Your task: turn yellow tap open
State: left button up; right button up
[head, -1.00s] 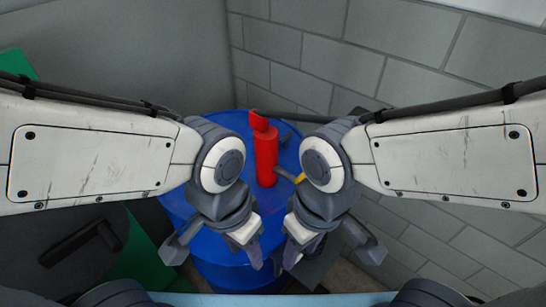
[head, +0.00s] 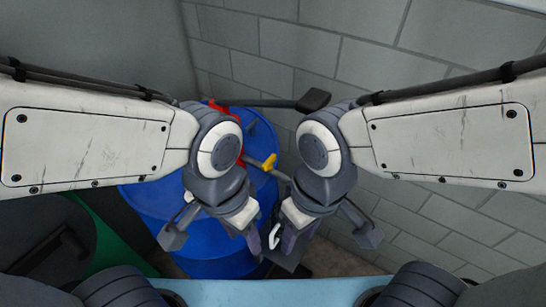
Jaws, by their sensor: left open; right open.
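The yellow tap (head: 269,162) shows as a small yellow piece at the end of a dark stem, in the gap between my two wrists in the head view. It is beside the red part (head: 220,107) on top of the blue drum (head: 150,200). My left wrist hides most of the red part. My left gripper (head: 215,238) is open and empty, nearer to me than the tap and to its left. My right gripper (head: 320,236) is open and empty, nearer to me and to its right. Neither gripper touches the tap.
A dark handle with a flat end (head: 313,100) reaches right from the red part. A grey block wall (head: 400,60) stands behind and to the right. A green object (head: 112,240) and a dark round thing (head: 45,245) are at lower left.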

aim_at(268, 165)
jog(key=u, duration=1.5)
jog(key=k, duration=1.25)
jog(key=z, duration=1.35)
jog(key=i, duration=1)
